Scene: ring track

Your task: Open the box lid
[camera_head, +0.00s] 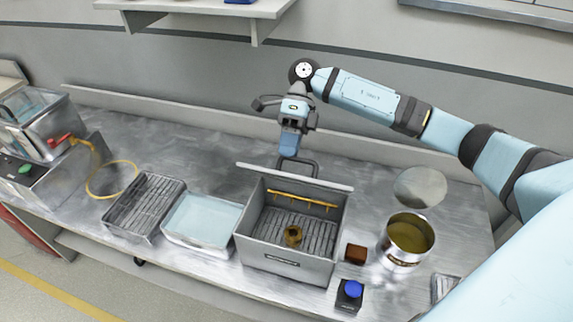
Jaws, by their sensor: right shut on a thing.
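A grey metal box (270,265) stands on the steel bench, its inside in plain view. Its lid (325,184) is raised at the back, seen nearly edge-on as a pale strip along the rear rim. A dark loop handle (313,165) sticks out behind the lid. My right gripper (287,154) comes down from above behind the box and is shut on this handle; the fingertips are small and partly hide the grip. Inside the box are a yellow bar (300,199), a slatted rack and a round brass piece (292,236). My left gripper is out of view.
Left of the box are a pale blue tray (203,217) and a wire rack (145,205). Right of it are a brown block (355,253), a blue-capped bottle (350,294) and a yellow-filled pot (408,238). A shelf (200,8) hangs above. The back-left bench is fairly clear.

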